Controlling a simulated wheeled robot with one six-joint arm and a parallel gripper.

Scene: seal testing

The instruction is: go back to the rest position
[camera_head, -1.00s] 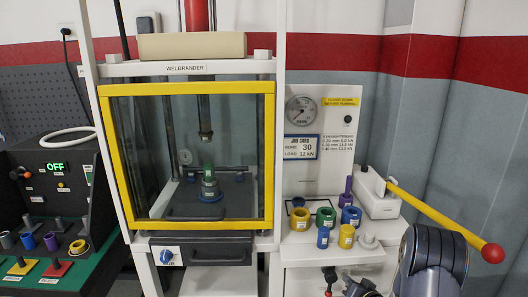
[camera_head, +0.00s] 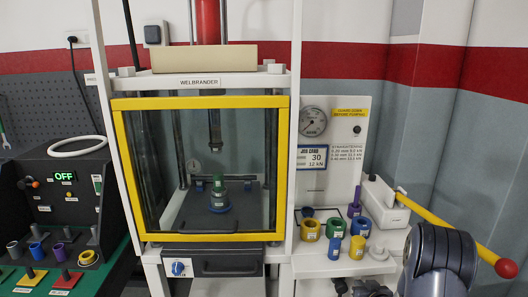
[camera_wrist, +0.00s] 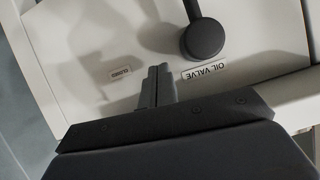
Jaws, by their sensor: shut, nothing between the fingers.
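My gripper (camera_wrist: 157,88) shows in the wrist view with its two grey fingers together and nothing between them. The fingers point at a pale panel, close to a label reading OIL VALVE (camera_wrist: 203,72) and a round dark knob (camera_wrist: 203,38) on a stem. I cannot tell whether the fingertips touch the panel. In the head view my dark arm (camera_head: 440,262) fills the lower right, and the gripper's fingertips are hidden.
The press (camera_head: 287,200) stands mid-view with its yellow-framed guard (camera_head: 200,103) down; a green piece on a blue base (camera_head: 219,208) is inside. Several coloured rings (camera_head: 310,230) stand right of it. A yellow lever with a red knob (camera_head: 507,269) sticks out near my arm.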

